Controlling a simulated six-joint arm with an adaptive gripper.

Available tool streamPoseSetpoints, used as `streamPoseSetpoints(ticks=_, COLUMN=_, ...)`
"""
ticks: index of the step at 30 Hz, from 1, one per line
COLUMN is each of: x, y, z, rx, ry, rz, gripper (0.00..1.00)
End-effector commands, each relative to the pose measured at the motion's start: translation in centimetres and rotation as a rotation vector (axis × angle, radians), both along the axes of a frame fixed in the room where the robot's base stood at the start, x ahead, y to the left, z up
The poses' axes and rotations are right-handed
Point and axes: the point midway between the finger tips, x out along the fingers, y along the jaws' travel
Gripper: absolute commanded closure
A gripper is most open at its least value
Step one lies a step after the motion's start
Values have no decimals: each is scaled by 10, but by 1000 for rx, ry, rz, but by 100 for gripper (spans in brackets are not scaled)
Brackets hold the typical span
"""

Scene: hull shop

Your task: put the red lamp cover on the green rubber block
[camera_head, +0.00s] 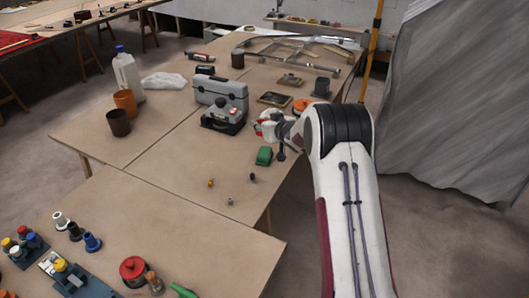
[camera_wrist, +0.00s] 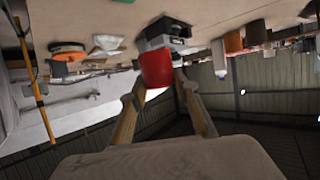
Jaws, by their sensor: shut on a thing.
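My gripper (camera_head: 265,126) is shut on the red lamp cover (camera_wrist: 156,69), which sits between the two fingertips in the wrist view. In the head view the red cover (camera_head: 258,128) shows only as a small patch at the gripper's end, partly hidden by the fingers. The gripper points left, above the worktable's right side. The green rubber block (camera_head: 264,156) lies on the table just below the gripper in the picture. The cover appears apart from the block.
A grey toolbox (camera_head: 221,95) and a dark device (camera_head: 223,119) stand left of the gripper. Small trays (camera_head: 275,99) and a dark cup (camera_head: 322,87) are behind it. Small parts (camera_head: 211,183) lie in front. The table's middle left is clear.

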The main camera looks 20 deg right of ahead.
Motion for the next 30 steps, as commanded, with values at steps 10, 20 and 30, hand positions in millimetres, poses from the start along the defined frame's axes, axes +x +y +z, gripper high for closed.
streamPoseSetpoints(ticks=10, x=-1, y=4, z=-3, rx=5, ry=4, rz=6, gripper=84)
streamPoseSetpoints(ticks=20, x=-2, y=4, z=-25, rx=6, ry=6, rz=8, gripper=84)
streamPoseSetpoints(ticks=30, x=-1, y=4, z=-63, rx=6, ry=4, rz=7, gripper=84)
